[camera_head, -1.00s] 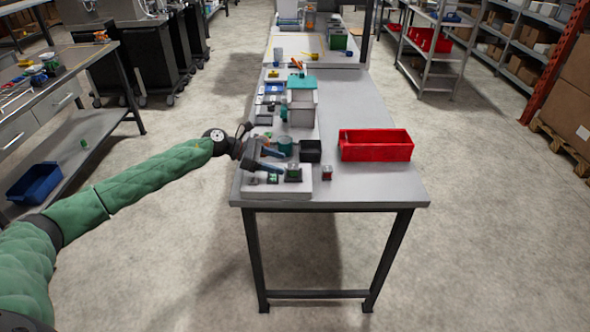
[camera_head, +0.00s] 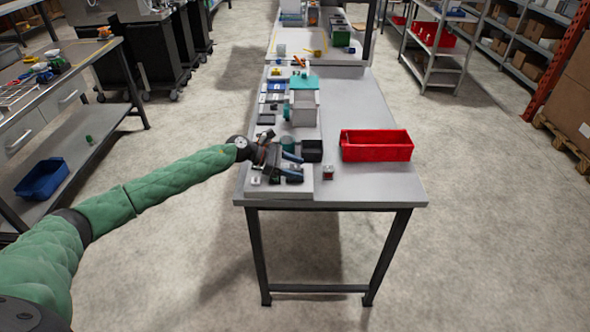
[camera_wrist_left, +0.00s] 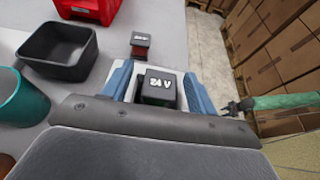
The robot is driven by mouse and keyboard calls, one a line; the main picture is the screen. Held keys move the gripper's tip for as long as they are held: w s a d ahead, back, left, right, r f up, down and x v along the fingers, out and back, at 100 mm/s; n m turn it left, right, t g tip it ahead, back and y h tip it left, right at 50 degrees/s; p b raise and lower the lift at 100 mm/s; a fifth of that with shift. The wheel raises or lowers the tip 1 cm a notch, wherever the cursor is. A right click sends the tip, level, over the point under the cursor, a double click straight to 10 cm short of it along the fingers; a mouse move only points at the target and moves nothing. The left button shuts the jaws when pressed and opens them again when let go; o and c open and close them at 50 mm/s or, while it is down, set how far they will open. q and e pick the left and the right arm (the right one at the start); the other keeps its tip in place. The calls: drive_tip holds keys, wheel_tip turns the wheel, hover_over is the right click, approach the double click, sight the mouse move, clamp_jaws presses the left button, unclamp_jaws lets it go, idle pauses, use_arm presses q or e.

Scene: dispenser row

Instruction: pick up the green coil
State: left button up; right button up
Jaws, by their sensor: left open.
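The green coil (camera_wrist_left: 160,88) is a small block with a black top marked "24 V" and a green side. In the left wrist view it stands between the two blue fingers of my left gripper (camera_wrist_left: 160,90), which is open. I cannot tell whether either finger touches it. In the head view my left gripper (camera_head: 293,172) is low over the table's near end and mostly hides the coil. In the left wrist view a green-sleeved arm with a dark end (camera_wrist_left: 238,107), which looks like my right arm, shows small at the right; its jaws are too small to read.
A similar red-sided block (camera_head: 328,172) stands just right of the gripper. A black open box (camera_head: 312,151) and a teal cup (camera_wrist_left: 20,102) are close by. A red bin (camera_head: 376,146) stands farther right. The table's front right is clear.

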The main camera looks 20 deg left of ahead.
use_arm(q)
drive_tip(key=c, duration=1.2)
drive_tip(key=shift+o, duration=0.2)
drive_tip(key=shift+r, duration=0.1)
